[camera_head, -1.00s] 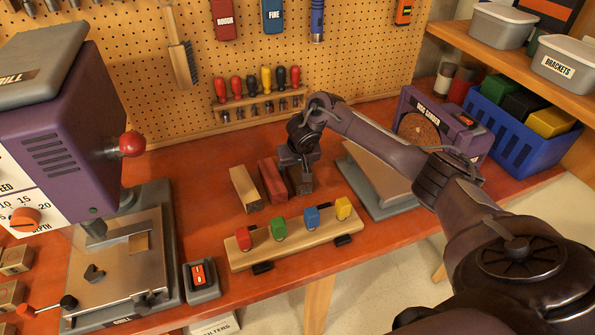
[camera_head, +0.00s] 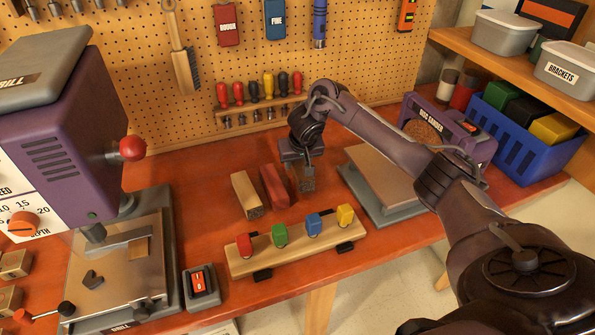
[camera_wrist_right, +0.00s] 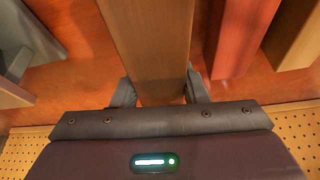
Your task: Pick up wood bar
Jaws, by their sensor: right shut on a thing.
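Three wood bars lie side by side on the red-brown bench: a pale one (camera_head: 246,195), a red one (camera_head: 274,185) and a dark brown one (camera_head: 307,184) at the right. My right gripper (camera_head: 304,166) points down over the dark brown bar and is shut on it. In the right wrist view the brown bar (camera_wrist_right: 150,45) runs between the two fingers (camera_wrist_right: 160,92), with the red bar (camera_wrist_right: 240,40) and the pale bar (camera_wrist_right: 295,35) to its right. A gap under the held bar is hard to judge. My left gripper is not in view.
A wooden rack (camera_head: 296,250) with red, green, blue and yellow blocks stands in front of the bars. The disc sander (camera_head: 432,122) and its grey-based plate (camera_head: 385,180) are at the right. A drill press (camera_head: 70,130) stands left; a screwdriver rack (camera_head: 262,108) is behind.

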